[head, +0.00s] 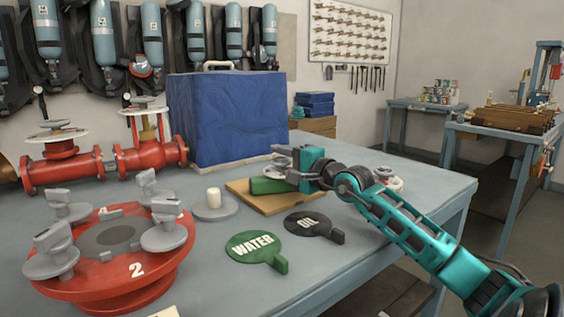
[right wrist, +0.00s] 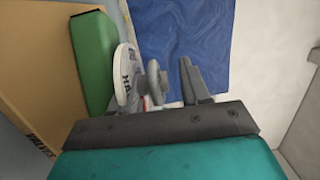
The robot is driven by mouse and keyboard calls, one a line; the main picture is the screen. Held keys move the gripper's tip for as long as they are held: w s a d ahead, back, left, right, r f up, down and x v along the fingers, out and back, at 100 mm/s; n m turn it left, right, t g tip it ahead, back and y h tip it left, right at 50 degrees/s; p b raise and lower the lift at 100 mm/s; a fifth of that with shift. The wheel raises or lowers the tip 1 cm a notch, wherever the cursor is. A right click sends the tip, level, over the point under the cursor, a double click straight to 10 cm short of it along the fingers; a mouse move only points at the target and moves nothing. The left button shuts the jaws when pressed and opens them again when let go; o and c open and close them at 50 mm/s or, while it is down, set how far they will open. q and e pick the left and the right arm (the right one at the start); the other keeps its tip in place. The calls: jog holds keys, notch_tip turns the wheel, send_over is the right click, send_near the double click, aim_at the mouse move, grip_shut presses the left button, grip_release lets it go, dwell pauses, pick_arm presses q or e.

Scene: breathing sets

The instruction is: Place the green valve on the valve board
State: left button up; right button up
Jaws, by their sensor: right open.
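No thing in view is clearly a green valve. A green block (head: 270,185) lies on a flat wooden board (head: 292,204); it also shows at the left of the right wrist view (right wrist: 92,55). A green paddle-shaped plate marked WATER (head: 252,247) lies flat at the front of the table. A red round stand (head: 135,268) marked 2 carries several grey valve-like knobs (head: 168,232). My right gripper (head: 288,165) is open above the wooden board's far side. In the right wrist view, a white lettered disc (right wrist: 124,75) and grey round part show beyond its fingers (right wrist: 172,82); contact is unclear. My left gripper is out of view.
A black OIL plate (head: 309,224) lies right of the WATER plate. Red pipes (head: 145,155) and a blue covered box (head: 228,118) stand behind. The table's front right is clear.

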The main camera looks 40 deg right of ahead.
jog(key=shift+r+p, duration=0.15)
jog(key=shift+p, duration=0.15)
jog(key=shift+s+f, duration=0.25)
jog(key=shift+s, duration=0.4)
jog(key=s+b, duration=0.1)
jog(key=s, duration=0.8)
jog(key=shift+s+d, duration=0.15)
jog(key=shift+s, duration=0.1)
jog(key=shift+s+r, duration=0.15)
jog(key=shift+s, duration=0.45)
